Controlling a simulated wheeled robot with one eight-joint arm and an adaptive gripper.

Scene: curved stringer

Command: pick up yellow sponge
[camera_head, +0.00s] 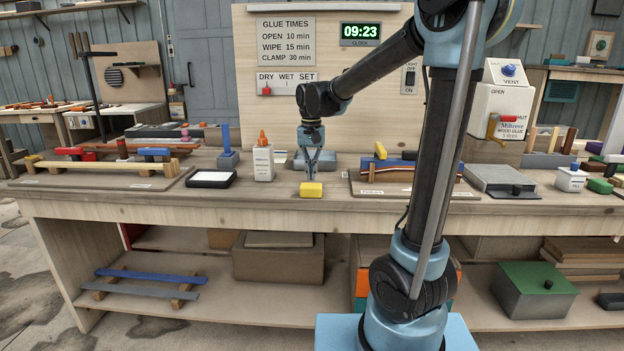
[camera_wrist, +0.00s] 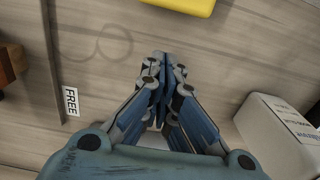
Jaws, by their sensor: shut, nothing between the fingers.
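The yellow sponge (camera_head: 311,190) lies on the workbench top near its front edge. In the wrist view the yellow sponge (camera_wrist: 184,5) shows only partly, cut off by the top edge of the picture. My gripper (camera_head: 311,176) points down just behind the sponge in the head view. In the wrist view my gripper (camera_wrist: 161,62) is shut with its fingertips together and nothing between them. Bare bench wood shows between the fingertips and the sponge in the wrist view.
A white glue bottle (camera_head: 263,163) with an orange tip stands left of my gripper. A white-topped pad (camera_head: 211,178) and a blue-handled tool (camera_head: 227,155) are farther left. A clamped curved workpiece (camera_head: 405,175) is on the right. The bench (camera_head: 250,200) around the sponge is clear.

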